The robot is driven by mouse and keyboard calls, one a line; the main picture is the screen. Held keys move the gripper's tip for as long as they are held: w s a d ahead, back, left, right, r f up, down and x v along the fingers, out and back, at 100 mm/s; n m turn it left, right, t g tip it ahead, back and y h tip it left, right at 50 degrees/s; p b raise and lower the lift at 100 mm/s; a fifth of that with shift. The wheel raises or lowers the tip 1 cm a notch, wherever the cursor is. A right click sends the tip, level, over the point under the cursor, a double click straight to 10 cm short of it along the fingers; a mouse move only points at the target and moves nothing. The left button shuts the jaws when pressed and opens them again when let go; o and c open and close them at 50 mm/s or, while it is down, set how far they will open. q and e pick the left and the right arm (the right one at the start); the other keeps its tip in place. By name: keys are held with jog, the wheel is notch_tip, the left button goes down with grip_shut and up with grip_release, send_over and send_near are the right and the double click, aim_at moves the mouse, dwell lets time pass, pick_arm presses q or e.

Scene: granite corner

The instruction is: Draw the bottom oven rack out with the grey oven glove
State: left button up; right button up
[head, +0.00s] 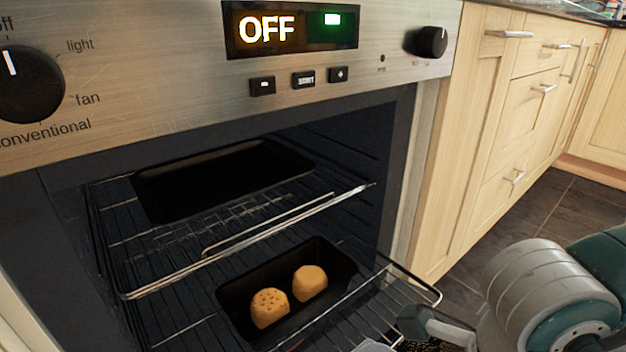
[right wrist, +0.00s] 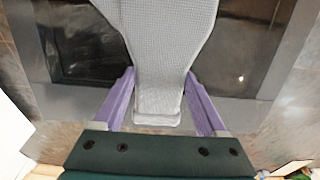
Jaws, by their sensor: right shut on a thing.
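The bottom oven rack (head: 412,286) is a wire shelf low in the open oven. Its front right corner juts out past the oven's side, and its near left part is cut off by the frame. A dark tin (head: 232,296) with two golden baked pieces (head: 290,293) stands on it. My right gripper (right wrist: 160,88) is shut on the grey oven glove (right wrist: 172,50), which hangs between its purple fingers. In the head view my right arm is at the lower right, by the rack's front corner. Whether the glove touches the rack is hidden. My left gripper is out of view.
An upper rack (head: 262,234) holds a dark baking tray (head: 225,178). The control panel (head: 180,60) above reads OFF. The lowered oven door (right wrist: 255,45) lies under the glove in the wrist view. Wooden cupboards (head: 478,110) stand to the right, with dark floor tiles (head: 575,205) before them.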

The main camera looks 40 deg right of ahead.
jog(key=shift+s+d+p, duration=0.2)
jog(key=shift+s+p, duration=0.6)
jog(key=shift+s, duration=1.65)
jog(key=shift+s+r+p, duration=0.2)
jog(key=shift+s+p, duration=0.5)
jog(key=shift+s, duration=0.35)
jog(key=shift+s+d+f, duration=0.1)
jog(key=shift+s+f, duration=0.05)
jog(key=shift+s, duration=0.6)
jog(key=shift+p, duration=0.3)
jog(key=r+p, duration=0.1)
jog(key=p, duration=0.1)
jog(key=r+p, duration=0.2)
jog(key=shift+w+r, duration=0.25)
jog(key=shift+w, duration=0.1)
jog(key=shift+r, duration=0.1)
